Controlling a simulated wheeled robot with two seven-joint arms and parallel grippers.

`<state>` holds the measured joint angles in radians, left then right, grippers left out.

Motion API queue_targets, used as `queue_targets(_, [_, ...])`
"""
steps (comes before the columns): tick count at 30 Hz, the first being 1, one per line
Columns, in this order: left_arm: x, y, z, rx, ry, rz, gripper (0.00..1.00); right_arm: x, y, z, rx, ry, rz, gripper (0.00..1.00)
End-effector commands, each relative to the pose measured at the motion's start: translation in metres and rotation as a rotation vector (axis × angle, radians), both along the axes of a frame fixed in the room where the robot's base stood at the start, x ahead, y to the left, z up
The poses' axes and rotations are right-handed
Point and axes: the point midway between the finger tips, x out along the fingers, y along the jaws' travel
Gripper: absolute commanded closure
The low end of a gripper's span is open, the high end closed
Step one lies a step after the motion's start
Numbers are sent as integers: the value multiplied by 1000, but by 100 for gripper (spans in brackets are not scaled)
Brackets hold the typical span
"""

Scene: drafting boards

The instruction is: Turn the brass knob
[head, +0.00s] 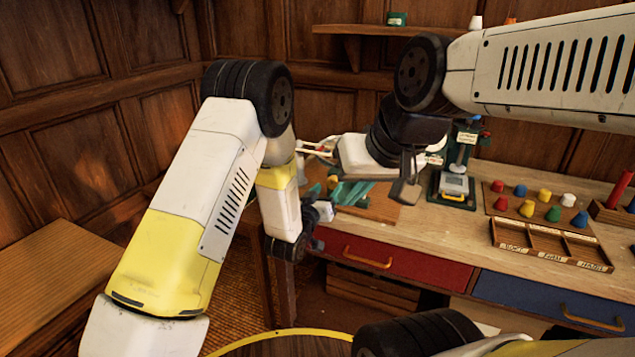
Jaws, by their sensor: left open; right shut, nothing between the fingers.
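I cannot make out a brass knob in the head view; it may be hidden behind my arms or too small to tell. My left gripper (319,226) hangs at the front left edge of the workbench, beside the teal pieces (352,192), with its jaws apart and empty. My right gripper (404,192) points down over the bench, left of a green stand (456,190) with a small pale box on it. Its fingers are dark and close together, with nothing seen between them.
The wooden workbench (450,240) has a red drawer (415,265) and a blue drawer (530,298), each with a brass-coloured bow handle. Coloured pegs (543,194) stand on a board behind a labelled tray (525,238). A shelf (350,30) hangs above. Bench between tray and stand is clear.

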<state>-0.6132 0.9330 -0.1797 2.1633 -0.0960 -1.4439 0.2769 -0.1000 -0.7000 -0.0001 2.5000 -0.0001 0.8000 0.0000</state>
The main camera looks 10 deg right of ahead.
Motion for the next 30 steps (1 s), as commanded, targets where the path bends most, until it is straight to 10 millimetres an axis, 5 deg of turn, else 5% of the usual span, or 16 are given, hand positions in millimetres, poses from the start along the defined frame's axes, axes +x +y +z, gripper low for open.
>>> queue_targets(14, [18, -12, -1, 0, 2, 0, 41, 0, 0, 0, 0, 0, 0, 100])
queue_targets(24, [18, -12, 0, 0, 2, 0, 100, 0, 0, 0, 0, 0, 0, 100])
queue_targets(30, [18, -12, 0, 11, -6, 1, 100, 0, 0, 0, 0, 0, 0, 100])
